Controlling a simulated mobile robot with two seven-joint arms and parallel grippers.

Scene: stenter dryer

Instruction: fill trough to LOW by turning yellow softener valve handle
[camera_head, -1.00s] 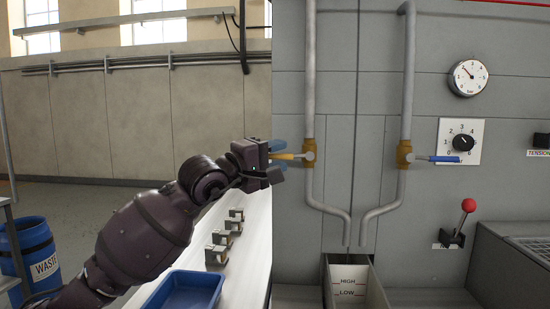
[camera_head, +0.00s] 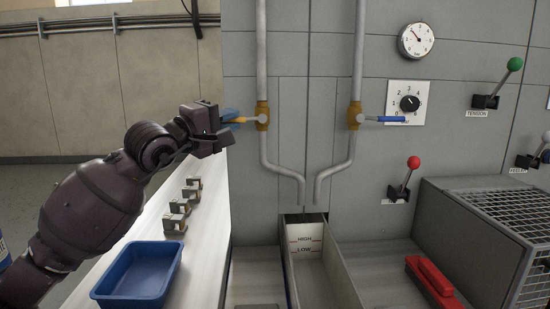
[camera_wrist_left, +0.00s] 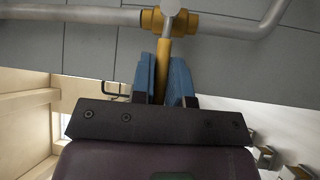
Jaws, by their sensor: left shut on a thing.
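The yellow softener valve handle (camera_head: 243,120) points left from a brass valve (camera_head: 262,116) on the left pipe. It looks about level. My left gripper (camera_head: 232,117) is shut on it; in the left wrist view the yellow handle (camera_wrist_left: 162,72) lies between the blue fingers. The trough (camera_head: 340,278) stands below the two pipe outlets. Its pale back plate (camera_head: 305,240) carries HIGH and LOW marks. I see no liquid stream from either outlet, and no clear liquid surface in the trough. My right gripper is not in view.
A blue-handled valve (camera_head: 385,119) sits on the right pipe, beside a dial knob (camera_head: 409,103) and a gauge (camera_head: 416,40). A red-knobbed lever (camera_head: 408,178) is right of the trough. A blue tray (camera_head: 140,272) and several small clamps (camera_head: 178,207) lie on the left.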

